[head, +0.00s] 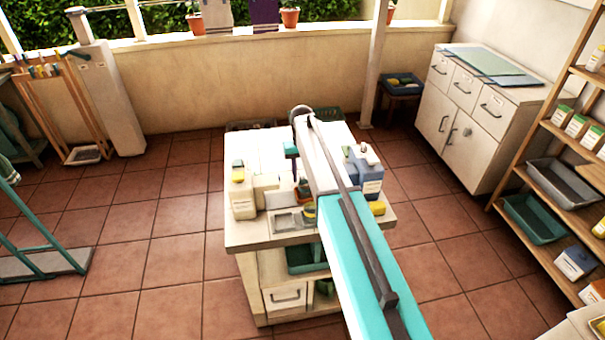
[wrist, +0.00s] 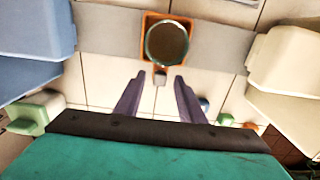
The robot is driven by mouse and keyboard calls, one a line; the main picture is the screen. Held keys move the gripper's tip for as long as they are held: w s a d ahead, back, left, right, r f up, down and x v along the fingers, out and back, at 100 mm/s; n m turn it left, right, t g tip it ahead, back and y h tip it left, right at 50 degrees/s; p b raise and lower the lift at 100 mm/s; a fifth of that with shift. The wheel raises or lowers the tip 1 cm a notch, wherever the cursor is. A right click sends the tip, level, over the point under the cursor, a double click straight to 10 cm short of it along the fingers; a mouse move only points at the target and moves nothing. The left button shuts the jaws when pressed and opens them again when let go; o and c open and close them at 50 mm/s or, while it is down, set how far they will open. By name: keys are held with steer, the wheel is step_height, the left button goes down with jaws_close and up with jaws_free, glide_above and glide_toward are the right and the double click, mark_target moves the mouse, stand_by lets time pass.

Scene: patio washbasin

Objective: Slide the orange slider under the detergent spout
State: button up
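In the wrist view the orange slider (wrist: 148,22) sits on a grey rail. It carries a round, dark-topped cup (wrist: 167,42), and a small tab (wrist: 160,70) sticks out from its near side. My gripper (wrist: 160,76) is open. Its two purple fingertips are spread to the left and right of the tab, with a gap on each side; I cannot tell whether they are level with it. A blue container (wrist: 30,40) stands left of the rail and a cream one (wrist: 290,60) right. The detergent spout is not clearly visible.
The white washbasin counter (head: 245,238) carries several bottles, including a cream bottle (head: 242,195) at the left and a blue container (head: 367,185) at the right. A shelf rack (head: 550,185) stands at the right. Tiled floor is open left of the counter.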

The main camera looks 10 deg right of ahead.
steer(key=shift+f, duration=0.1)
jaws_close()
stand_by(0.5)
